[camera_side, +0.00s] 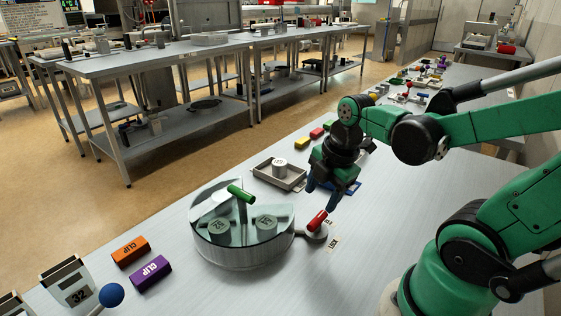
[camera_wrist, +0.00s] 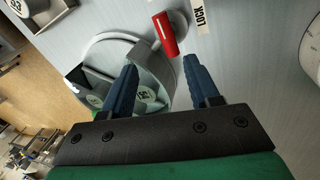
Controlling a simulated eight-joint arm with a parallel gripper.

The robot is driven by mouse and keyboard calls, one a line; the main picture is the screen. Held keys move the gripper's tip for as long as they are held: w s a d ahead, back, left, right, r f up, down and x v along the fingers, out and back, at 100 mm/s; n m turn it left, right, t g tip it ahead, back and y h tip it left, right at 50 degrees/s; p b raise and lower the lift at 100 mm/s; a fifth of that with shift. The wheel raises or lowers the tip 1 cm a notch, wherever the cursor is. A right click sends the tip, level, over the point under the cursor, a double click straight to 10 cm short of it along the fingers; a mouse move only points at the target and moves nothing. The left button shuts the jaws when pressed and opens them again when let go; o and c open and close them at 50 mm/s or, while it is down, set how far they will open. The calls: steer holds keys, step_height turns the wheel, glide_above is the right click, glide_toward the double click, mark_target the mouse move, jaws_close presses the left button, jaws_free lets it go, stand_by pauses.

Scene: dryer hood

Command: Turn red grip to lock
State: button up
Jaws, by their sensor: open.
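The red grip (camera_side: 317,220) sits on a small round grey base at the right side of the glass dryer hood (camera_side: 240,225). In the wrist view the red grip (camera_wrist: 165,33) lies beyond my fingertips, with a white LOCK label (camera_wrist: 200,16) to its right. My gripper (camera_side: 321,200) is above and close to the red grip in the side view. In the wrist view my gripper (camera_wrist: 160,82) is open, with its two blue fingers apart and nothing between them. The hood has a green handle (camera_side: 240,193) on top and labelled weights inside.
A grey tray with a white cylinder (camera_side: 280,166) stands behind the hood. Orange (camera_side: 130,250) and purple (camera_side: 151,273) CLIP blocks lie at the front left, near a blue ball (camera_side: 111,295). The table right of the LOCK label is mostly bare.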

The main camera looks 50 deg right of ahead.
mark_target(318, 218)
steer(key=shift+s+d+f+n+g, duration=0.15)
steer(key=shift+d+f+n, duration=0.05)
steer(key=shift+n, duration=0.4)
steer(key=shift+s+d+f+n+g, duration=0.15)
steer(key=shift+f+n, duration=0.05)
steer(key=shift+n, duration=0.4)
steer(key=shift+w+f, duration=0.25)
steer(key=shift+f, duration=1.1)
steer(key=shift+w+f, duration=0.25)
steer(key=shift+f, duration=1.05)
jaws_close()
